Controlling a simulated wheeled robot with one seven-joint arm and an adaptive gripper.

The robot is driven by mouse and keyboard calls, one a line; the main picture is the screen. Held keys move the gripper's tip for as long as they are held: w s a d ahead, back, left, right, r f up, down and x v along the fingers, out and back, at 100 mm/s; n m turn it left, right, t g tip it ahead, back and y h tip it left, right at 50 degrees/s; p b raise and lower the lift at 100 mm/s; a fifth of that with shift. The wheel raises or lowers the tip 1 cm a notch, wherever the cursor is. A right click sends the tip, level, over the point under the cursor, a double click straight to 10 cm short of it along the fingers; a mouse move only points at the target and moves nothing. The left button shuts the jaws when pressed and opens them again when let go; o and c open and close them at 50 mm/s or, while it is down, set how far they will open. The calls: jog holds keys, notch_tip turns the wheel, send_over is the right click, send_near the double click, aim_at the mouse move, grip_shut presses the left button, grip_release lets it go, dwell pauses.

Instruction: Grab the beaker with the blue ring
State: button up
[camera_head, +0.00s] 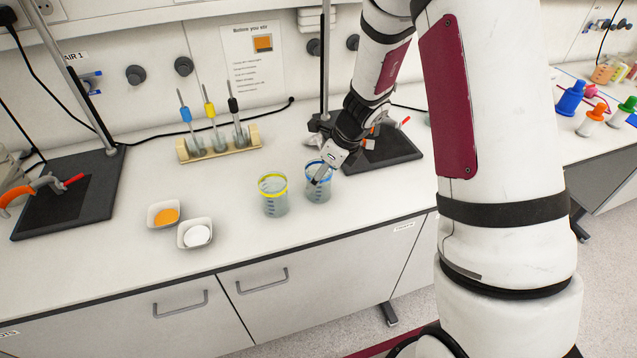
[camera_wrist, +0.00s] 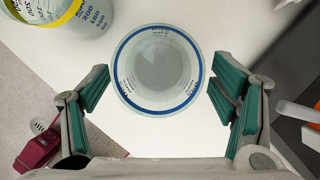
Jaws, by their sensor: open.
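The beaker with the blue ring (camera_head: 318,188) stands upright on the white bench, right beside the beaker with the yellow ring (camera_head: 273,198). In the wrist view the blue-ringed beaker (camera_wrist: 158,70) is seen from above, and it looks empty. My gripper (camera_head: 320,178) is over the blue-ringed beaker in the head view. In the wrist view my gripper (camera_wrist: 160,88) is open, with one green-padded finger on each side of the beaker and gaps between. The yellow-ringed beaker (camera_wrist: 75,18) is at the upper left, outside the left finger.
Two small bowls, one with orange powder (camera_head: 165,215) and one with white powder (camera_head: 196,234), stand left of the beakers. A wooden rack (camera_head: 218,143) stands behind. A dark stand base (camera_head: 380,151) lies close behind on the right. The bench front is clear.

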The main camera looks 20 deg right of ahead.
jog(key=shift+x, duration=2.4)
jog(key=shift+a+r, duration=0.1)
jog(key=shift+a, duration=0.05)
jog(key=shift+c, duration=0.3)
jog(key=c, duration=1.4)
